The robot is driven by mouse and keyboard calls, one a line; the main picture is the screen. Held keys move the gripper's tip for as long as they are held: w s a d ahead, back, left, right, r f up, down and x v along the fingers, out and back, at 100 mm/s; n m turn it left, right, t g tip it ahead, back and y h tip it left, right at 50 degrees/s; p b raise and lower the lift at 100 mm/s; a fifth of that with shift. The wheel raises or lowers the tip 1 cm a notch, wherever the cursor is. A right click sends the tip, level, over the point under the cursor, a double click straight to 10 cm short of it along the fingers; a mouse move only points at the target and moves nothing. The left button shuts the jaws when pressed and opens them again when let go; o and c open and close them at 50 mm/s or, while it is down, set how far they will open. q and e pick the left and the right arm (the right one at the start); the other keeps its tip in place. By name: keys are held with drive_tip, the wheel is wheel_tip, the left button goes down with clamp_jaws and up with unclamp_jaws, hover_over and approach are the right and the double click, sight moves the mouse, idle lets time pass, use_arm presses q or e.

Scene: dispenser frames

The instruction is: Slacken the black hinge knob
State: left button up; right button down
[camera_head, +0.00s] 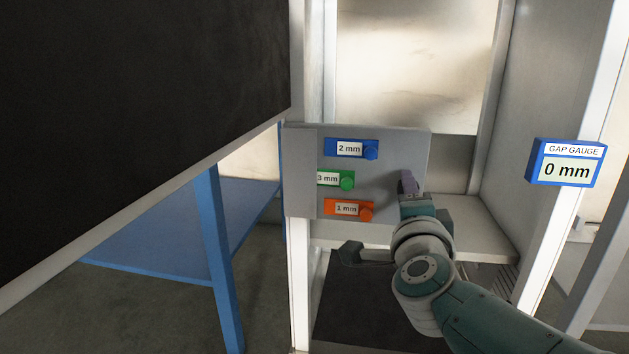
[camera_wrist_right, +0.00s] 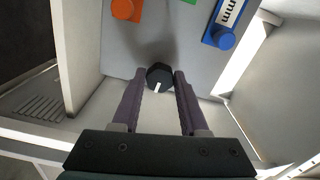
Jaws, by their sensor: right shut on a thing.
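The black hinge knob (camera_wrist_right: 160,74) shows in the right wrist view, on the grey panel (camera_wrist_right: 110,60), with a white mark on its face. My right gripper (camera_wrist_right: 160,79) is shut on it, one purple finger on each side. In the head view my right gripper (camera_head: 408,184) is at the right part of the panel (camera_head: 300,170), and it hides the knob there. My left gripper is not in view.
Labelled tabs with round knobs sit left of my gripper in the head view: blue 2 mm (camera_head: 345,149), green 3 mm (camera_head: 346,181), orange 1 mm (camera_head: 365,211). The gap gauge (camera_head: 565,163) reads 0 mm. A blue table (camera_head: 160,236) stands left.

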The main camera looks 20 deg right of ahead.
drive_tip(key=shift+n+p, duration=0.35)
drive_tip(key=shift+n, duration=0.85)
drive_tip(key=shift+c, duration=2.2)
unclamp_jaws()
drive_tip(key=shift+n, duration=0.3)
drive_tip(key=p+v, duration=0.4)
drive_tip(key=v, duration=0.6)
drive_tip(key=shift+p, duration=0.4)
